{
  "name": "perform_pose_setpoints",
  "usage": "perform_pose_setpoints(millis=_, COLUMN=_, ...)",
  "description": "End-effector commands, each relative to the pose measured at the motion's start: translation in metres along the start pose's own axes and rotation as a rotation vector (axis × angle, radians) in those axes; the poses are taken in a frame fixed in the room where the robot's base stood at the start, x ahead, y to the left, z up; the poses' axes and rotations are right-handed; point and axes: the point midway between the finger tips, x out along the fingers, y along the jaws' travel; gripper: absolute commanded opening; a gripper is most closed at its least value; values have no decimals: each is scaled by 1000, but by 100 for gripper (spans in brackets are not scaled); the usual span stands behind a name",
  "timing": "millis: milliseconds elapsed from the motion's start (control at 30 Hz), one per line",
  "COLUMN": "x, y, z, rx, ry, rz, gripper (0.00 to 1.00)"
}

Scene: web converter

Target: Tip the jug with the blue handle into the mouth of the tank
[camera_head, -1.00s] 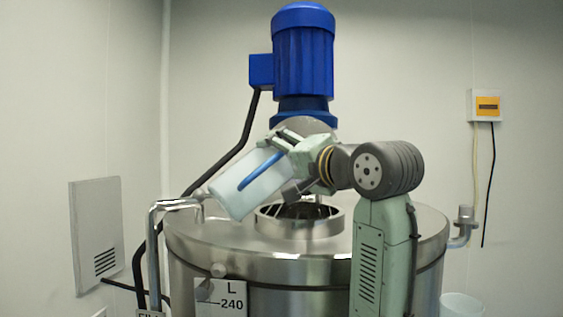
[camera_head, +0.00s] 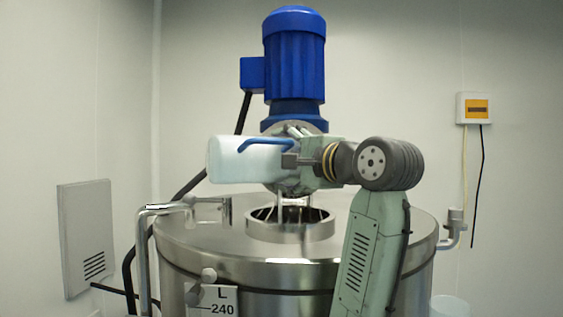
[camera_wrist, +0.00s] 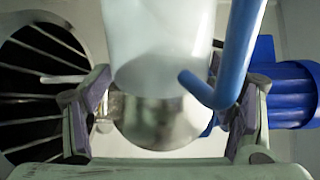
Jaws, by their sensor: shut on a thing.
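The white jug (camera_head: 228,160) lies about level in the air above the tank (camera_head: 190,245), its long side across the head view. Its blue handle (camera_head: 262,143) is on the upper side. The jug and handle (camera_wrist: 235,60) also show in the wrist view. My gripper (camera_head: 290,160) is shut on the jug, at its right end in the head view. The tank's round mouth (camera_head: 290,230), with a raised steel rim, is below and slightly right of the jug. It shows at left in the wrist view (camera_wrist: 35,95). I cannot see the jug's opening or any liquid.
A blue motor (camera_head: 294,60) stands behind the jug and mouth. A bent steel pipe (camera_head: 148,215) rises at the tank's left. A level plate marked 240 (camera_head: 215,303) hangs on the front. A pale container (camera_head: 452,305) is low at right.

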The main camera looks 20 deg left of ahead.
Motion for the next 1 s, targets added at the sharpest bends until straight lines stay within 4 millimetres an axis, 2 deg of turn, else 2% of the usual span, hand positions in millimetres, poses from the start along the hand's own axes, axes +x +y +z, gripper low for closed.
perform_pose_setpoints(millis=600, x=0, y=0, z=-16, rx=353, ry=-1, rz=-4, gripper=16)
perform_pose_setpoints(millis=1000, x=-1, y=0, z=-19, rx=414, ry=0, rz=-4, gripper=16)
